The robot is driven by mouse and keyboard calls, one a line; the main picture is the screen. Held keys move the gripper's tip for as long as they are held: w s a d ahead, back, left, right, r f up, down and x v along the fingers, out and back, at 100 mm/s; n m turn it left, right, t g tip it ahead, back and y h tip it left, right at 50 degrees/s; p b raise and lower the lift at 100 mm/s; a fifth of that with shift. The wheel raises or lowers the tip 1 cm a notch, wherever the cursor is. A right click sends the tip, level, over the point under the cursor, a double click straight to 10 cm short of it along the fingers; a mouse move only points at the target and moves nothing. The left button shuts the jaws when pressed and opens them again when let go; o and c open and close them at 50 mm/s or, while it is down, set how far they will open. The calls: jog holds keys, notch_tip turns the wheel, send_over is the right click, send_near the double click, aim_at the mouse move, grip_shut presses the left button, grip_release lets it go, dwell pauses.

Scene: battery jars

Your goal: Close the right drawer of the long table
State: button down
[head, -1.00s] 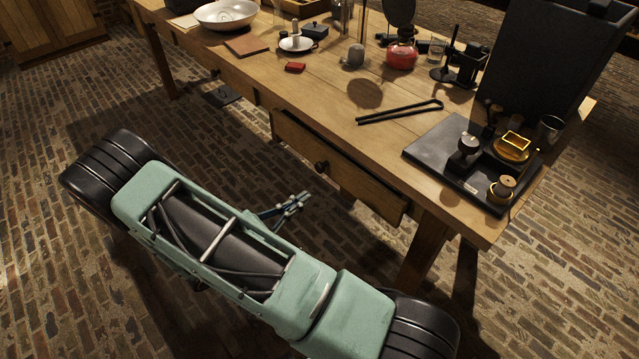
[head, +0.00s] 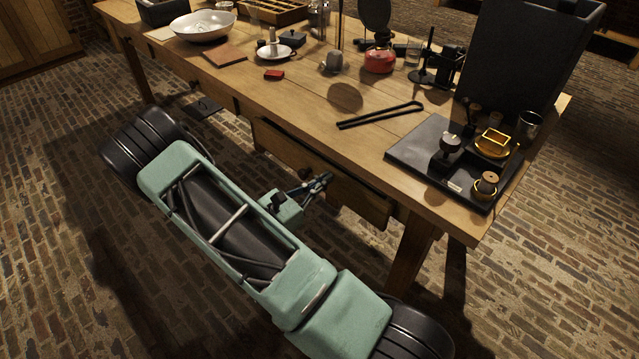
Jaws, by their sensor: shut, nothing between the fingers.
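The long wooden table (head: 310,92) runs from upper left to lower right. Its right drawer (head: 358,196) shows its wooden front below the near edge, standing out a little from the table. My gripper (head: 325,179) is at the end of my pale green arm, in front of the middle of this drawer front. Its fingers are shut and empty and point toward the drawer. They overlap the front in the picture; I cannot tell whether they touch it. The drawer's dark knob (head: 304,172) is partly hidden by the gripper.
A black board with brass parts (head: 415,160) lies at the table's right end, beside a tall dark panel (head: 520,60). A table leg (head: 408,250) is right of the drawer.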

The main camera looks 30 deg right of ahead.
aim_at(336, 171)
jog(key=shift+x, duration=2.4)
jog(key=shift+r, duration=0.1)
jog(key=p+v, duration=0.1)
jog(key=v, duration=1.3)
jog(key=shift+a, duration=0.2)
